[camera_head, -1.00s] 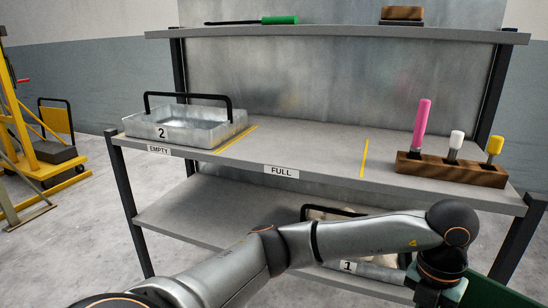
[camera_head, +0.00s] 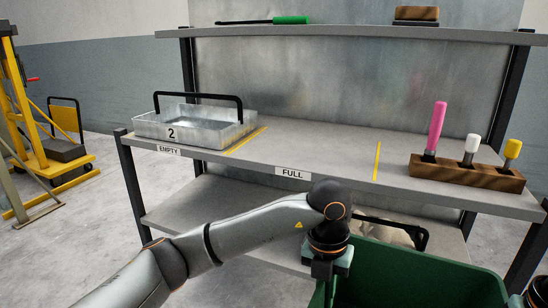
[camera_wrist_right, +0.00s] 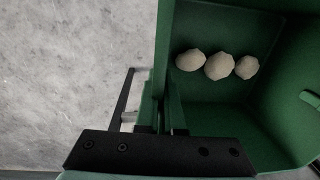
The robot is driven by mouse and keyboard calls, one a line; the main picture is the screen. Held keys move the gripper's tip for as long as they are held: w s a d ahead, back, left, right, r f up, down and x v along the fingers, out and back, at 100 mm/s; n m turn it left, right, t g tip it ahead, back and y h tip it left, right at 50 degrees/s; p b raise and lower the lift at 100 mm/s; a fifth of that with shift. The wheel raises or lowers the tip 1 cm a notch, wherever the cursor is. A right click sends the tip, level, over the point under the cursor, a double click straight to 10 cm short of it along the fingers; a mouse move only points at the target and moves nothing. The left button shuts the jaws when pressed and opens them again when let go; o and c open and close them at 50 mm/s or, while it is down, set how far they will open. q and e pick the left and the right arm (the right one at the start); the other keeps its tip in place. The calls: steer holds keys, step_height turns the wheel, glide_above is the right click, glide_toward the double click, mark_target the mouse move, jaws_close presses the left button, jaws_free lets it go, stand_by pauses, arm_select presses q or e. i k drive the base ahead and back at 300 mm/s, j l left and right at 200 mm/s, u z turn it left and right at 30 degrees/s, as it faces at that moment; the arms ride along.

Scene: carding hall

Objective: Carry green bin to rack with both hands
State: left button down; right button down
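The green bin (camera_head: 430,268) is at the bottom right of the head view, in front of the rack (camera_head: 310,145). My left gripper (camera_head: 328,272) is at the bin's left rim and seems shut on it; its fingertips are partly hidden. In the right wrist view the bin (camera_wrist_right: 220,110) holds three pale lumps (camera_wrist_right: 219,65). My right gripper (camera_wrist_right: 160,118) has its fingers on either side of the bin's wall and appears shut on it. Only a bit of my right arm shows at the head view's lower right corner.
On the rack's middle shelf are metal tray 2 (camera_head: 190,127) at the EMPTY label and a wooden block (camera_head: 465,172) with several coloured handles. Bare shelf lies between yellow lines above FULL (camera_head: 292,173). A tray (camera_head: 395,232) with pale contents sits on the lower shelf.

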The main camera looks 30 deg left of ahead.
mark_target(309, 148)
steer(key=u, duration=0.75)
